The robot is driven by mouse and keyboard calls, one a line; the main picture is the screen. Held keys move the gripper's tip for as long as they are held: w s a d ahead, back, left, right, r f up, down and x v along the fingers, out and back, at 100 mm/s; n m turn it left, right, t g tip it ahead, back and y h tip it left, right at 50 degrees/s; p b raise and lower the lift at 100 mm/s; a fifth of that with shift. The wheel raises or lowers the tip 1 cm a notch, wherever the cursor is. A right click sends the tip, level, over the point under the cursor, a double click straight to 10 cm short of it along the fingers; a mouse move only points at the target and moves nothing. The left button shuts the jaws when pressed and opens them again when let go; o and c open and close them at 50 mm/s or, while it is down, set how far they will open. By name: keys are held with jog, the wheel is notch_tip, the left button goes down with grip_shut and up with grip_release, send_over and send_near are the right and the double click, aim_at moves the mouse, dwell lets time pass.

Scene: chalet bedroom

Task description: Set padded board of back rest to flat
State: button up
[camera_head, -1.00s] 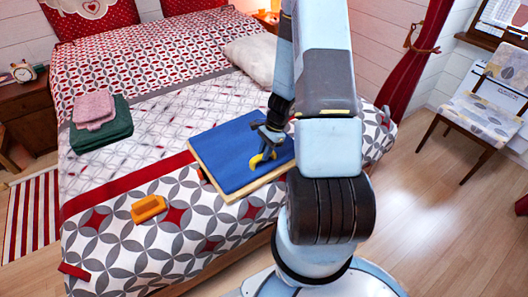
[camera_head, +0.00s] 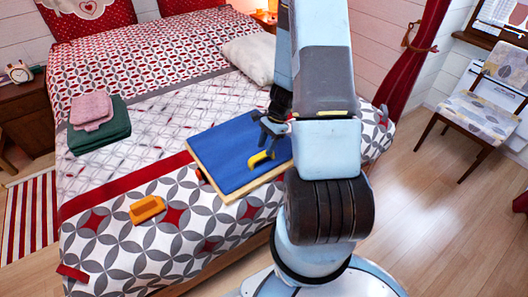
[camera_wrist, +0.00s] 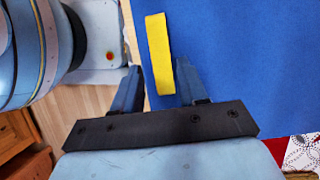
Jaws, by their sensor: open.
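The back rest lies on the bed, with a blue padded board (camera_head: 225,155) over a light wooden frame (camera_head: 240,195). The board looks flat or nearly flat on the frame, with no clear gap showing. A yellow handle (camera_head: 258,159) is at the board's right part, and it also shows in the wrist view (camera_wrist: 159,55). My gripper (camera_head: 266,140) is open just above the handle. In the wrist view the handle appears between the two fingertips of my gripper (camera_wrist: 158,68), with space beside them. My arm hides the board's far right side.
An orange block (camera_head: 147,209) lies on the patterned bed (camera_head: 120,245) left of the back rest. Folded pink and green cloths (camera_head: 98,130) and a white pillow (camera_head: 250,58) are farther back. A chair (camera_head: 480,110) stands at right, with clear floor before it.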

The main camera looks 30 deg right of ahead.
jog(key=v, duration=1)
jog(key=s+a+r+n+t+h, duration=0.15)
jog(key=a+r+n, duration=0.25)
jog(key=r, duration=0.6)
jog(key=s+a+r+n+t+h, duration=0.15)
jog(key=a+r+n, duration=0.3)
jog(key=r, duration=0.65)
jog(key=s+a+r+n+t, duration=0.1)
jog(key=s+a+r+n, duration=0.2)
jog(key=s+r, duration=0.3)
jog(key=s+a+r+n+t+h, duration=0.1)
jog(key=s+a+r+n+t, duration=0.1)
jog(key=s+r+n, duration=0.2)
jog(key=s+r, duration=0.3)
jog(key=s, duration=0.2)
jog(key=shift+a+r+n+h, duration=0.25)
jog(key=shift+a+n+h, duration=0.05)
jog(key=shift+a+n, duration=0.05)
